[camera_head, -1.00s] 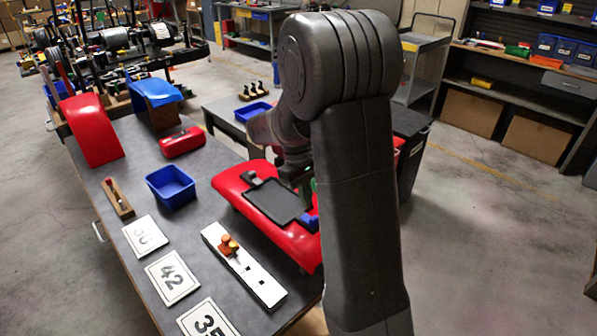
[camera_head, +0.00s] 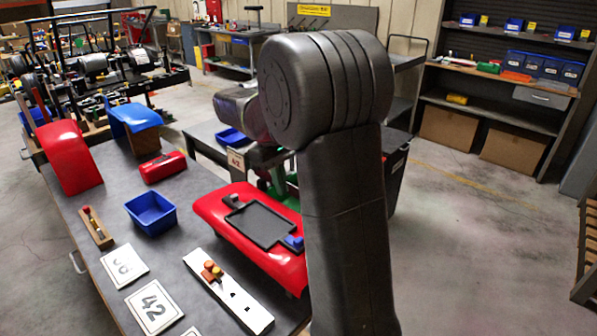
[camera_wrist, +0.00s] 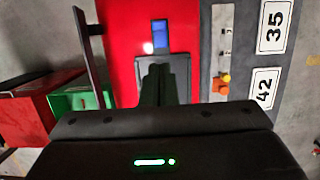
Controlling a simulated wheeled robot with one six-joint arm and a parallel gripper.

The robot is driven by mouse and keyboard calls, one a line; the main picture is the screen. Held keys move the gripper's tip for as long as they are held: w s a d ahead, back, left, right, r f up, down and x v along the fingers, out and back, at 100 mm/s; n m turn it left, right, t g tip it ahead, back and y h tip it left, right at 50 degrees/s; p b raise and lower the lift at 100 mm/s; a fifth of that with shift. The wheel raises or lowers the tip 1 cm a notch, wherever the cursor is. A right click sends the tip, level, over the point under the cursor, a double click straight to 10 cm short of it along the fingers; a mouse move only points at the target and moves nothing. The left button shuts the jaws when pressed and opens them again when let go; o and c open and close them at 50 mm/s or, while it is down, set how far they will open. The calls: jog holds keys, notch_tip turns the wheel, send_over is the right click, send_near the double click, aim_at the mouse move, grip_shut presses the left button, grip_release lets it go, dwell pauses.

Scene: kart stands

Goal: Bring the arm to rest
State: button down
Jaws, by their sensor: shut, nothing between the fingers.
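My arm (camera_head: 345,220) rises through the middle of the head view, bent at a high elbow. It hides most of my gripper in that view. In the wrist view my gripper (camera_wrist: 160,84) is shut and empty, with its dark fingers in front of the black tray (camera_wrist: 180,66). The tray also shows in the head view (camera_head: 262,226), lying on the red panel (camera_head: 215,207). A blue block (camera_head: 294,242) sits at the tray's near right end; it also shows in the wrist view (camera_wrist: 160,36). I cannot tell the exact gap between fingers and tray.
On the grey table (camera_head: 80,205) are a white strip (camera_head: 245,304) with orange and yellow pieces, number plates (camera_head: 154,306), a blue bin (camera_head: 151,213) and a red box (camera_head: 163,167). A green bin (camera_wrist: 85,103) stands beside the panel. Open floor (camera_head: 470,260) lies right.

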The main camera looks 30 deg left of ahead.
jog(key=x, duration=0.8)
jog(key=shift+d+p, duration=0.1)
jog(key=shift+p, duration=0.2)
jog(key=a+f, duration=0.1)
jog(key=f, duration=0.1)
jog(key=w+a+f, duration=0.1)
jog(key=a+f, duration=0.3)
jog(key=shift+w+a, duration=0.25)
jog(key=shift+w, duration=0.1)
jog(key=shift+a+v, duration=0.25)
jog(key=shift+v, duration=1.15)
jog(key=shift+a+v, duration=0.2)
jog(key=shift+v, duration=1.25)
jog(key=shift+w+f, duration=0.1)
jog(key=shift+f, duration=0.15)
